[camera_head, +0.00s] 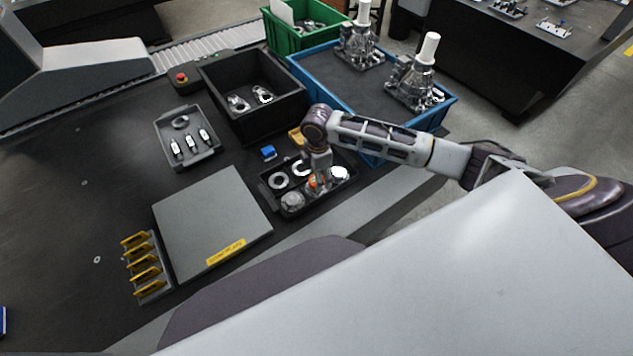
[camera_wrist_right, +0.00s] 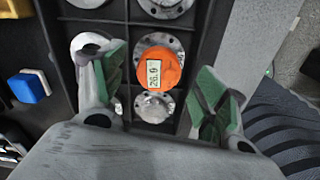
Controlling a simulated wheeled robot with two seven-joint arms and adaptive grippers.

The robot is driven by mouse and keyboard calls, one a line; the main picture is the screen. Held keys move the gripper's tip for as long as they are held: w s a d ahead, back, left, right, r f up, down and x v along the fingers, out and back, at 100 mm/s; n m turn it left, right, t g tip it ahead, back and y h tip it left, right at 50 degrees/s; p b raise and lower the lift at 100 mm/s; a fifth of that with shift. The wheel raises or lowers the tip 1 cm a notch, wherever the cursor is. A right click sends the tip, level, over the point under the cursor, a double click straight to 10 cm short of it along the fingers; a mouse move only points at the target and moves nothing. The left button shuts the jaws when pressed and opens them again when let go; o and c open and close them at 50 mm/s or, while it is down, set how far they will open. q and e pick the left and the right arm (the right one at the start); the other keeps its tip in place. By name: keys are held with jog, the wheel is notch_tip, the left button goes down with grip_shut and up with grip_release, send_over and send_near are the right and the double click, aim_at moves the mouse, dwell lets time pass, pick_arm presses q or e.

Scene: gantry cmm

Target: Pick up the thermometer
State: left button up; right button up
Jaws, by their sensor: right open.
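The thermometer is a round orange puck with a small display (camera_wrist_right: 158,70). It sits in a dark tray (camera_head: 268,198) among silver round parts, and a small orange patch of it (camera_head: 312,181) shows in the head view beneath my right gripper (camera_head: 320,184). In the right wrist view my right gripper (camera_wrist_right: 161,84) is open, with one green-padded finger on either side of the thermometer. It does not visibly grip it. Contact with the tray cannot be told. My left gripper is not in view.
Silver flanged parts (camera_wrist_right: 153,107) lie close to the thermometer. A blue block (camera_head: 268,152) stands left of the tray. A black bin (camera_head: 291,111) and a blue crate (camera_head: 330,92) stand behind. A flat grey plate (camera_head: 205,220) lies to the left.

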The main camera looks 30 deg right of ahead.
jog(key=shift+f, duration=1.45)
jog(key=c, duration=1.2)
jog(key=shift+r, duration=0.15)
jog(key=shift+r, duration=4.9)
